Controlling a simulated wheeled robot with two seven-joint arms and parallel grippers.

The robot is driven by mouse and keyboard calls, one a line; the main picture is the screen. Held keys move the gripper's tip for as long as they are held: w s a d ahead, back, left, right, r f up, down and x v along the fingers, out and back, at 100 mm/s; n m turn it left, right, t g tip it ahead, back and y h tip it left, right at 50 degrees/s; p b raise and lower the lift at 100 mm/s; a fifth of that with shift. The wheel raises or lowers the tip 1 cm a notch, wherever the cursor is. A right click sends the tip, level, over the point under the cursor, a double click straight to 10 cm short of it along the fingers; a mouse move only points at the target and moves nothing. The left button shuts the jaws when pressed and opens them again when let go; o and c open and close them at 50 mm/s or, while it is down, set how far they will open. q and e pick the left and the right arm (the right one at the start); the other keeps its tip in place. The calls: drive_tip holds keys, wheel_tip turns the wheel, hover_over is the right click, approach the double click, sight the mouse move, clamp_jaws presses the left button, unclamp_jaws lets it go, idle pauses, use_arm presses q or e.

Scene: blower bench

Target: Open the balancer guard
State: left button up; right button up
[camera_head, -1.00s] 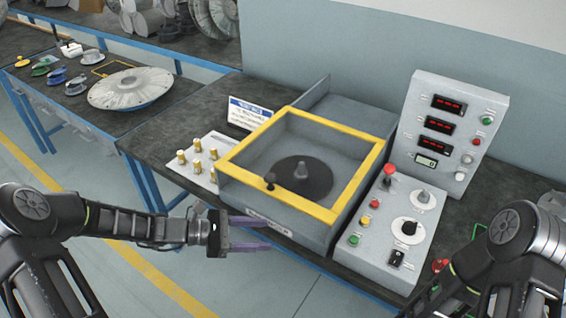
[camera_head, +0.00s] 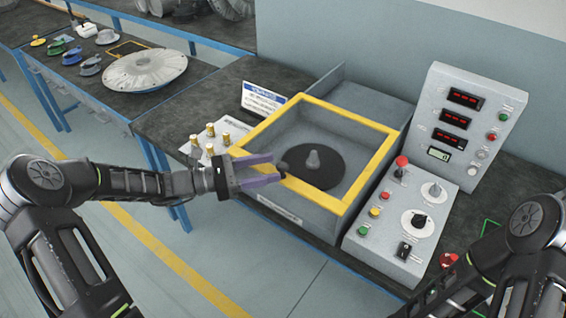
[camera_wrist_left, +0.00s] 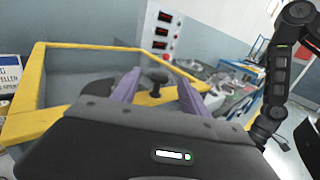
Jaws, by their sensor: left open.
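The balancer guard (camera_head: 357,196) is a yellow-framed clear lid lying closed over the grey balancer box (camera_head: 290,214), with a dark disc (camera_head: 330,170) visible through it. Its small black knob (camera_head: 283,167) sits on the front-left part of the frame. My left gripper (camera_head: 270,171) is open, its purple fingers level with the knob at the frame's front edge. In the left wrist view the knob (camera_wrist_left: 157,79) shows between and just beyond the open fingers (camera_wrist_left: 156,92); I cannot tell whether they touch it. My right arm shows at lower right, but its gripper is not visible.
A control panel (camera_head: 400,215) with a red mushroom button and dials stands right of the box, with a display cabinet (camera_head: 468,125) behind. Brass weights (camera_head: 217,138) and a sign (camera_head: 262,98) stand at its left. A large disc (camera_head: 146,70) lies on the left bench.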

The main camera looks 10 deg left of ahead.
sight(283, 165)
use_arm(q)
drive_tip(key=shift+p+x, duration=0.4)
drive_tip(key=shift+x, duration=1.85)
drive_tip(key=shift+c, duration=0.3)
clamp_jaws()
